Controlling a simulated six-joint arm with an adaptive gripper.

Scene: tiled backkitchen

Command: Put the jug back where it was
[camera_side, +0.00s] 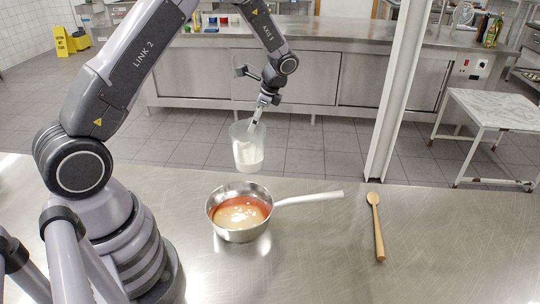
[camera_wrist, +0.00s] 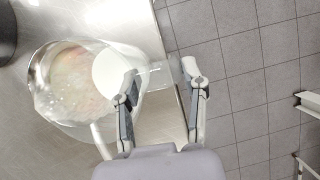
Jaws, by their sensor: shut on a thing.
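The jug (camera_side: 247,147) is clear, with white contents low inside it. It hangs nearly upright in the air, just above and behind the saucepan (camera_side: 216,220). My gripper (camera_side: 257,113) is shut on the jug's handle side, at its upper right. In the wrist view, my gripper's fingers (camera_wrist: 160,88) stand on both sides of the clear handle, and the jug's white contents (camera_wrist: 116,72) show to the left. The saucepan holds a reddish-brown sauce with pale patches. The fingers' exact contact with the handle is small in the side view.
The saucepan's handle (camera_side: 310,198) reaches right across the steel worktop (camera_side: 320,260). A wooden spoon (camera_side: 377,225) lies farther right. The worktop is bare between pan and spoon and in front of them. A white post (camera_side: 396,90) stands behind the worktop's far edge.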

